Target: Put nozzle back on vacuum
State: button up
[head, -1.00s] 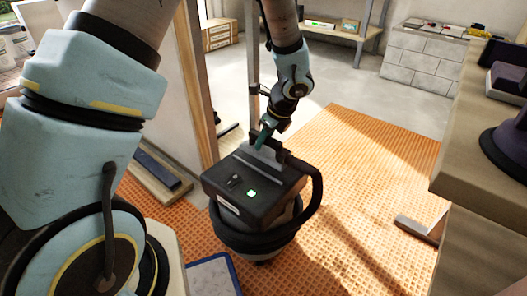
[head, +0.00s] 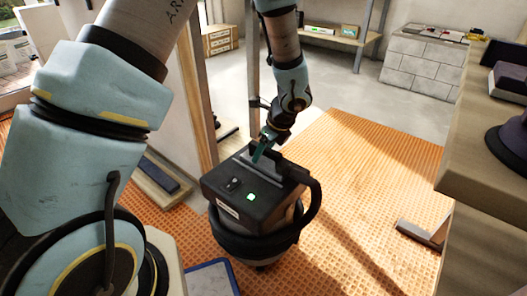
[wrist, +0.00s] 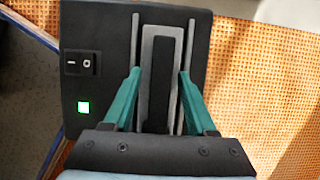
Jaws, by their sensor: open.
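The vacuum (head: 255,212) is a black box-topped canister on the orange floor, with a switch and a lit green light on its top. Its top fills the middle of the wrist view (wrist: 85,145). A grey flat piece with a black inset, which looks like the nozzle (wrist: 158,85), lies between two thin upright grey plates on the vacuum's top. My gripper (head: 262,150) reaches down over it.
A black hose (head: 312,200) loops down the vacuum's right side. A blue-edged panel (head: 210,278) lies on the floor in front. A wooden counter (head: 470,180) stands at right, with a metal bracket (head: 422,236) by it. The orange floor right of the vacuum is mostly clear.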

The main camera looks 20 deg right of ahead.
jog(key=shift+r, duration=0.3)
jog(key=p+v, duration=0.4)
jog(key=v, duration=0.7)
jog(key=shift+s+r, duration=0.2)
jog(key=shift+r, duration=0.1)
jog(key=a+r+n+g+h, duration=0.1)
jog(key=a+r+n, duration=0.2)
jog(key=a+n, duration=1.1)
jog(key=a+r+n+g+h, duration=0.1)
jog(key=a+r+n, duration=0.3)
jog(key=a+n, duration=1.1)
jog(key=a, duration=0.3)
jog(key=shift+a+r, duration=0.1)
jog(key=shift+a, duration=0.05)
